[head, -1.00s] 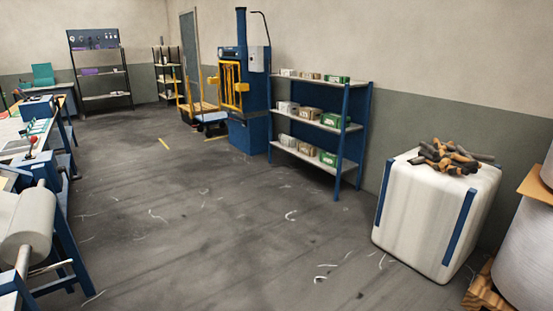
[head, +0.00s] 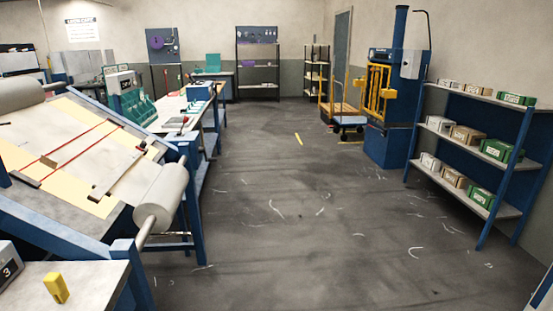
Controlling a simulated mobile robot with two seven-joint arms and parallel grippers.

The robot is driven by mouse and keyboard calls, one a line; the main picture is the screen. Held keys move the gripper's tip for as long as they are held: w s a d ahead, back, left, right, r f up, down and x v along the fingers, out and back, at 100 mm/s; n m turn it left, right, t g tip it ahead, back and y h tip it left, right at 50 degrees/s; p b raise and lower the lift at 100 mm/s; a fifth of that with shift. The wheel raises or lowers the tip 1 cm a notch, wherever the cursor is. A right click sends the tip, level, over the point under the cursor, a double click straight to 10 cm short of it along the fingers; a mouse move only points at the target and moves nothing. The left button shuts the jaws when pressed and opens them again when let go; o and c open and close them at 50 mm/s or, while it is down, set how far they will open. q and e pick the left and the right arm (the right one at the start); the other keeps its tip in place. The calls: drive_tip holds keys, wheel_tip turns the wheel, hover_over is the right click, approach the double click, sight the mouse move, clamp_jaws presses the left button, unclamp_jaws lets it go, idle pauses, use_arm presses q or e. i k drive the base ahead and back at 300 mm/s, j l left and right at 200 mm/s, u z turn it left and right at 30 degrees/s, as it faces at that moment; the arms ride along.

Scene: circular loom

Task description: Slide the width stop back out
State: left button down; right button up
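A sloped blue-framed work table (head: 60,215) fills the left of the head view. Pale sheets lie on it, with two thin red lines (head: 78,142) running across them. A small brown block (head: 48,162) sits at one red line, and small dark pieces show near the lines' ends. I cannot tell which of these, if any, is the width stop. A pale roll (head: 162,195) sits at the table's low edge and another roll (head: 18,95) at its top. Neither of my grippers is in view.
A grey side table (head: 85,290) at the bottom left carries a yellow piece (head: 56,288) and a box marked 3 (head: 8,270). The floor (head: 310,210) in the middle is open, with scattered pale scraps. A shelf rack (head: 480,150) stands on the right, a blue press (head: 388,145) behind.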

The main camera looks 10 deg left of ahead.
sight(141, 147)
drive_tip(key=i+l+u, duration=0.1)
drive_tip(key=u, duration=0.3)
drive_tip(key=i+l+u, duration=0.15)
drive_tip(key=u, duration=0.2)
drive_tip(key=i+l+u, duration=0.2)
drive_tip(key=u, duration=0.2)
drive_tip(key=i+l+u, duration=0.25)
drive_tip(key=l+u, duration=0.2)
drive_tip(key=i+l+z, duration=0.3)
drive_tip(key=i+l, duration=0.75)
drive_tip(key=l, duration=0.15)
